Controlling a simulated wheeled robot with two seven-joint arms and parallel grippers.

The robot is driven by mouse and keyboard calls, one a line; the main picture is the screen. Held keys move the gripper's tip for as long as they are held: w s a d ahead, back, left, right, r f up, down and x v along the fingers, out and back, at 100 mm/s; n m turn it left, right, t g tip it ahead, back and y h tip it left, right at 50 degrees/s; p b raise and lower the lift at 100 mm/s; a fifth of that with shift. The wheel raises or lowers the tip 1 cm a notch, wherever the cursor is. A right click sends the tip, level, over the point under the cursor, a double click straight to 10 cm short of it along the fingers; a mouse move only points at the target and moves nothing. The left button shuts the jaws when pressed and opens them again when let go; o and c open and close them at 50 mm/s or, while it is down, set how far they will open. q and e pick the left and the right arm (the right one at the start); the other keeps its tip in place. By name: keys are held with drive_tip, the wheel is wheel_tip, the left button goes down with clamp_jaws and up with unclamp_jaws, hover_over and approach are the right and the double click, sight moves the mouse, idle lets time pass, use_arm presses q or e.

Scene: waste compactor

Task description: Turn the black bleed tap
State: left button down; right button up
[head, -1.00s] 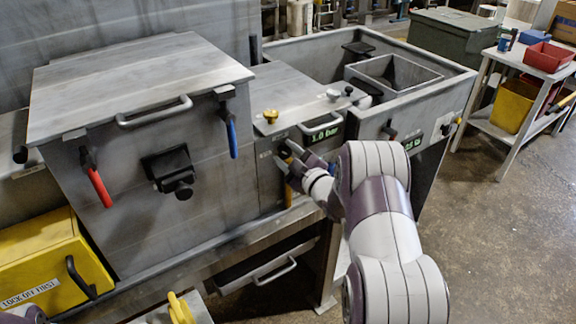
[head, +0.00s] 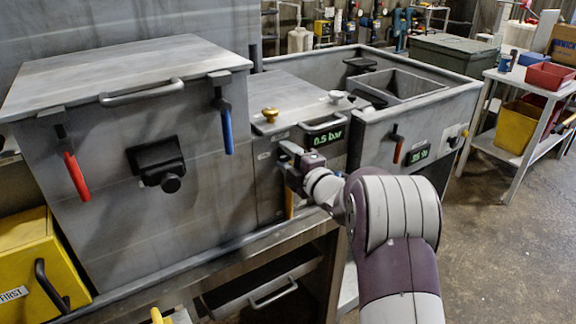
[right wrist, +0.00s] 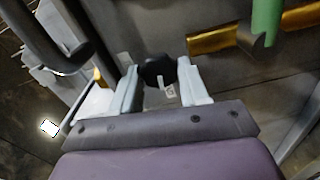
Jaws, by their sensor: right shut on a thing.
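My right gripper (head: 290,160) is at the front of the middle grey unit (head: 268,184), below its display (head: 326,138), which reads 0.5 bar. In the right wrist view the two pale fingers (right wrist: 165,88) are shut on the black bleed tap (right wrist: 156,70), one on each side of it. A small white label shows just in front of the tap between the fingers. In the head view the tap is hidden by the gripper. My left gripper is out of view.
A brass knob (head: 270,115) and a white knob (head: 336,97) stand on the unit's top. A large bin with red (head: 76,176) and blue (head: 227,130) handles is to the left. In the wrist view a green handle (right wrist: 267,22) and a brass-coloured bar (right wrist: 212,40) are close by.

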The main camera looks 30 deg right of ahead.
drive_tip(key=shift+f, duration=0.15)
idle(0.3)
drive_tip(key=o, duration=0.8)
drive_tip(key=shift+o, duration=1.1)
drive_tip(key=shift+s, duration=0.1)
drive_tip(key=s, duration=1.2)
drive_tip(key=shift+s+d+b, duration=0.3)
drive_tip(key=shift+d, duration=0.15)
